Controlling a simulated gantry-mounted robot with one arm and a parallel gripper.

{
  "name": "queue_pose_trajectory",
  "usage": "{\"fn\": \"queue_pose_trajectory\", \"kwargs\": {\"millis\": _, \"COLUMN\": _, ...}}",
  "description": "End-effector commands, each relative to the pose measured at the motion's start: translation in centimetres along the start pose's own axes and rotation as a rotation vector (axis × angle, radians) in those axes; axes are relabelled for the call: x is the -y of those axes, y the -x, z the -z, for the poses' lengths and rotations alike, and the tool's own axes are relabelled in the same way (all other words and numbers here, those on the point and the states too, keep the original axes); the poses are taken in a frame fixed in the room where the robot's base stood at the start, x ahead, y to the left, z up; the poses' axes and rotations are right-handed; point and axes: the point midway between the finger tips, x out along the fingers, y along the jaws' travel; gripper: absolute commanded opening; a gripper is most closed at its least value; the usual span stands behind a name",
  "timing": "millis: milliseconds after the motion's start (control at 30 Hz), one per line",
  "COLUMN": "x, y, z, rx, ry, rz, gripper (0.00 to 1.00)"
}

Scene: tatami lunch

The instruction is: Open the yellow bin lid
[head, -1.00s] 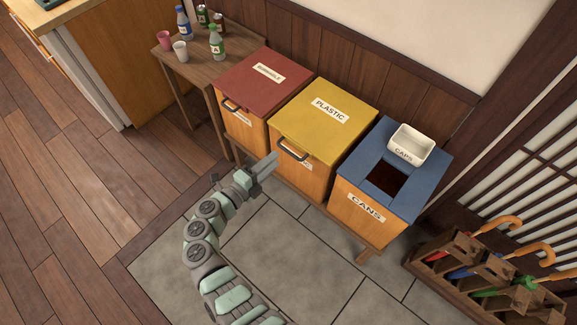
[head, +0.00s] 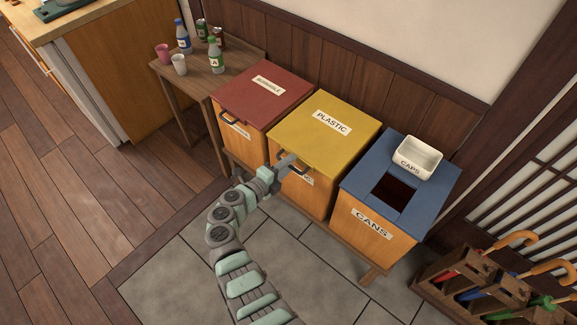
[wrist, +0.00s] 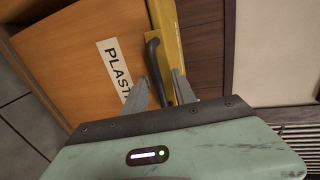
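The yellow lid (head: 310,146) lies closed and flat on the wooden bin labelled PLASTIC (head: 309,193). Its dark handle (head: 298,170) is on the front edge; in the wrist view the handle (wrist: 154,62) runs between my two fingers. My gripper (head: 287,162) is at the lid's front edge, over the handle, and hides part of it. In the wrist view my gripper (wrist: 160,82) is open, with a finger on each side of the handle. I cannot tell whether either finger touches it.
A red-lidded bin (head: 262,100) stands close on the left and a blue-lidded cans bin (head: 410,205) on the right, with a white caps tray (head: 417,157) on it. A small table (head: 213,80) holds bottles and cups. An umbrella rack (head: 440,280) stands front right.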

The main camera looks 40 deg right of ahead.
Motion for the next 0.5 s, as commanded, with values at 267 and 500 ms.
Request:
{"fn": "queue_pose_trajectory", "kwargs": {"millis": 267, "x": -0.01, "y": -0.24, "z": 0.02, "rx": 0.0, "ry": 0.001, "rz": 0.0, "gripper": 0.33}}
{"fn": "queue_pose_trajectory", "kwargs": {"millis": 500, "x": 0.0, "y": -0.23, "z": 0.04, "rx": -0.001, "ry": 0.001, "rz": 0.0, "gripper": 0.15}}
